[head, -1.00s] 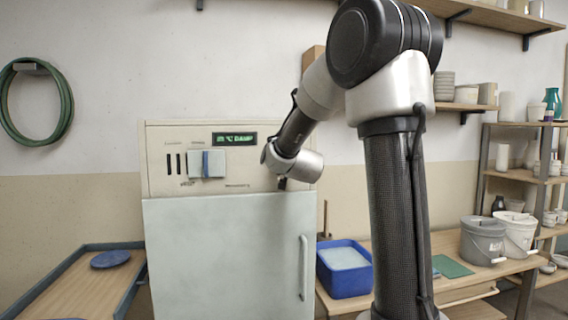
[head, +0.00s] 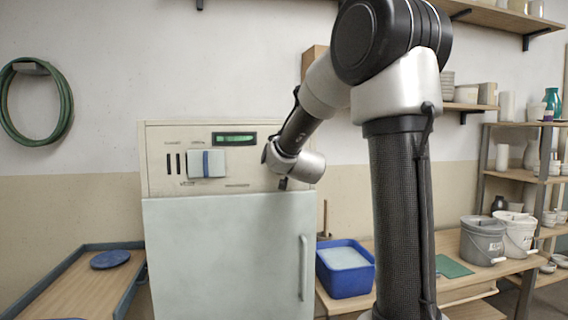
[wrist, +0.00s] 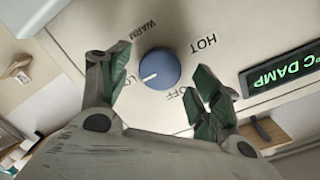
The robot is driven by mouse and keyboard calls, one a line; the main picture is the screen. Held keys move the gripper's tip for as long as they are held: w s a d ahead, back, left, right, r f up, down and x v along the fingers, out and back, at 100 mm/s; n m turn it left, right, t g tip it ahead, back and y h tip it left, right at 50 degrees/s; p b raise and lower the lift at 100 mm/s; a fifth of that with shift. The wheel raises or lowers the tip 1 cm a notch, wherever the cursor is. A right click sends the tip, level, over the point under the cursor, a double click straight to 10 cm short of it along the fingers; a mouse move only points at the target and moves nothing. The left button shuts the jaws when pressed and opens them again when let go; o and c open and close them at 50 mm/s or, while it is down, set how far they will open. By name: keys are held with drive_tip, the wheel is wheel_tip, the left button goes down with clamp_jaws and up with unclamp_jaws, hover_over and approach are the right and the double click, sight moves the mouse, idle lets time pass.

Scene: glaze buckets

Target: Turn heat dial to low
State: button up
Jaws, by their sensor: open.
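The heat dial (wrist: 160,69) is a round blue knob on the cream panel in the wrist view. Its white mark points down-left toward a label reading "LO", whose end is hidden by a finger. "WARM", "HOT" and "OFF" stand around the dial. My gripper (wrist: 160,82) is open, with one green-padded finger left of the dial and the other to its right. I see a gap between each finger and the knob; how near the tips are to the panel is unclear. In the head view the dial is hidden behind my arm at the cabinet's control panel (head: 160,150).
A green-lit display (head: 235,139) and a pale block with a blue stripe (head: 207,164) are on the panel. Below is a pale door (head: 225,250) with a vertical handle (head: 303,267). A blue tub (head: 345,275) stands on the bench to the right.

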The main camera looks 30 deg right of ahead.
drive_tip(key=f+v, duration=0.1)
drive_tip(key=v, duration=0.9)
drive_tip(key=shift+s+a+r, duration=0.15)
drive_tip(key=shift+s+r, duration=0.25)
drive_tip(key=shift+r, duration=0.1)
drive_tip(key=s+a+f+n+g+y, duration=0.3)
drive_tip(key=f, duration=0.3)
drive_tip(key=s+a+f+n+g+y, duration=0.2)
drive_tip(key=s+a+f+n+g, duration=0.15)
drive_tip(key=f, duration=0.35)
drive_tip(key=s+f+n+g, duration=0.1)
drive_tip(key=s+n+g, duration=0.4)
drive_tip(key=s, duration=1.7)
drive_tip(key=shift+s+a+f+n+g, duration=0.2)
drive_tip(key=shift+s+f+n+g, duration=0.1)
drive_tip(key=shift+f+n+g, duration=0.05)
